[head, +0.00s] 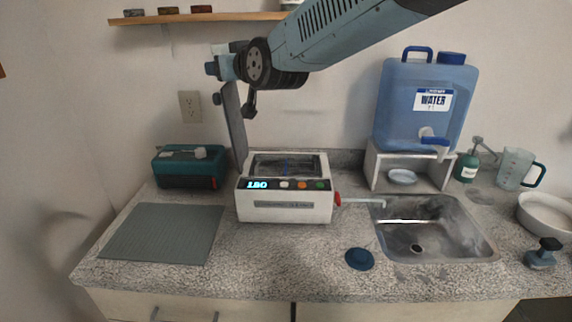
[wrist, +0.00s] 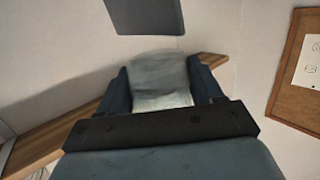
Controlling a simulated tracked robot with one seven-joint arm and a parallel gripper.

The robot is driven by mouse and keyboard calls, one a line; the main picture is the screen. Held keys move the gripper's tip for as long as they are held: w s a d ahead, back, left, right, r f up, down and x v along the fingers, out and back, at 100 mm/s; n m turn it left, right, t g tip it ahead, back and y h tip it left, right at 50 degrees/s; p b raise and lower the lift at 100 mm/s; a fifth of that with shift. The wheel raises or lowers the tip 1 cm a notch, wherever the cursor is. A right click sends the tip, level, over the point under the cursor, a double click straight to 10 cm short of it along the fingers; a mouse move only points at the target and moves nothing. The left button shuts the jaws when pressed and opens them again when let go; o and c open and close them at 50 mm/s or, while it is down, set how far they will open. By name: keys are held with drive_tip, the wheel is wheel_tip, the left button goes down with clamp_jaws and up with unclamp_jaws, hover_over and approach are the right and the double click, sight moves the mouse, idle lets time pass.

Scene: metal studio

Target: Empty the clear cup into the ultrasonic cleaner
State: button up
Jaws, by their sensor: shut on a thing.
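The ultrasonic cleaner (head: 285,205) is a white box with a lit display and coloured buttons, in the middle of the counter. Its dark basin (head: 268,166) is open at the top. A tall grey panel (head: 236,130) stands upright at its back left. My gripper (head: 214,66) is raised above the cleaner, up and left of the basin. In the wrist view, its two dark fingers are shut on the pale, see-through cup (wrist: 162,85). In the head view the cup is small and mostly hidden by my gripper; I cannot tell its tilt or contents.
A ribbed grey mat (head: 160,235) and a teal box (head: 188,168) lie left of the cleaner. Right are a blue water jug (head: 418,105) on a white stand, a sink (head: 430,235) and a dark blue disc (head: 359,259). A wooden shelf (head: 230,17) hangs above.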

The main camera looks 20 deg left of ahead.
drive_tip(key=shift+s+a, duration=0.1)
drive_tip(key=shift+s, duration=0.1)
drive_tip(key=shift+w+r+m, duration=0.1)
drive_tip(key=shift+m, duration=0.2)
drive_tip(key=shift+w+d+r+m+y, duration=0.2)
drive_tip(key=shift+d+r+m+y, duration=0.1)
drive_tip(key=shift+d+m+y, duration=0.25)
wheel_tip(320, 180, down, 6)
drive_tip(key=w+d+m+t+y, duration=0.1)
drive_tip(key=w+d+m+t, duration=0.1)
drive_tip(key=m, duration=0.5)
drive_tip(key=shift+d+y, duration=0.35)
drive_tip(key=shift+d, duration=0.1)
drive_tip(key=shift+f+m+t, duration=0.1)
drive_tip(key=shift+m+t, duration=0.2)
drive_tip(key=shift+m, duration=0.55)
drive_tip(key=shift+w+d+f+m+t+p, duration=0.15)
drive_tip(key=shift+f+m+t+p, duration=0.35)
drive_tip(key=shift+f+m, duration=1.2)
drive_tip(key=shift+f, duration=0.45)
